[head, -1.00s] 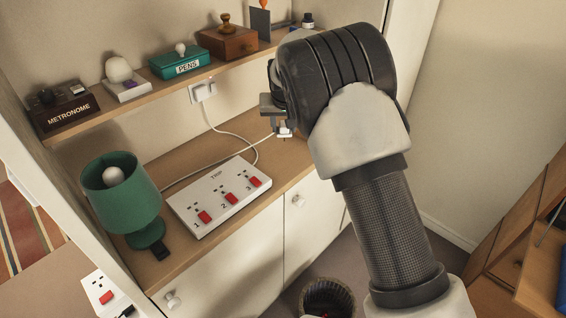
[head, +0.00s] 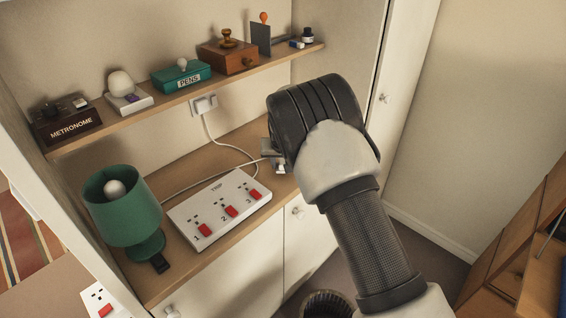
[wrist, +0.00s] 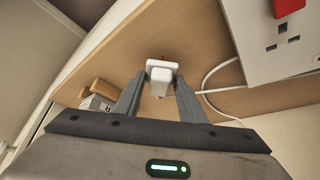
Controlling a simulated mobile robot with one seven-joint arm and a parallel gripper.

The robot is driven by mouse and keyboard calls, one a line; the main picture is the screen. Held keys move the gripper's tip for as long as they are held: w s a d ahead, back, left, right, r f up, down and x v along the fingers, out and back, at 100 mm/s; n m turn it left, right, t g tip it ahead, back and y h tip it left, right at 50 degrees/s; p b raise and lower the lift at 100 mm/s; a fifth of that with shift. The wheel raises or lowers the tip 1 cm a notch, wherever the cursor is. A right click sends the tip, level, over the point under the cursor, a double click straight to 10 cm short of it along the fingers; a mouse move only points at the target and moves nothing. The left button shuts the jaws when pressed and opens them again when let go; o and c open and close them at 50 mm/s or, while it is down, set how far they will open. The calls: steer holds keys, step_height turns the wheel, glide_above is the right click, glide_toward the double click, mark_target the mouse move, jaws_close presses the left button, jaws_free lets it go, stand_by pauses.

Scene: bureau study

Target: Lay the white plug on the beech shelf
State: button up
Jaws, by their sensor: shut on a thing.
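My gripper (head: 272,157) is shut on the white plug (wrist: 160,74), which sits between the two fingertips in the wrist view. In the head view the plug (head: 280,169) shows only as a small white part below the jaws, mostly behind my arm. A white cable runs from the plug towards the left in the head view. The plug is over the right part of the lower beech shelf (wrist: 195,35), to the right of the power strip. I cannot tell whether it touches the wood.
The white power strip (head: 220,209) with red switches lies on the lower shelf, with a green lamp (head: 122,207) to its left. An upper shelf (head: 150,125) holds a metronome, pens box and other items. Small brown-and-white objects (wrist: 97,95) show beside the gripper.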

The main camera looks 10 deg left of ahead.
steer(key=shift+f, duration=0.25)
steer(key=o, duration=1.2)
steer(key=shift+r, duration=0.1)
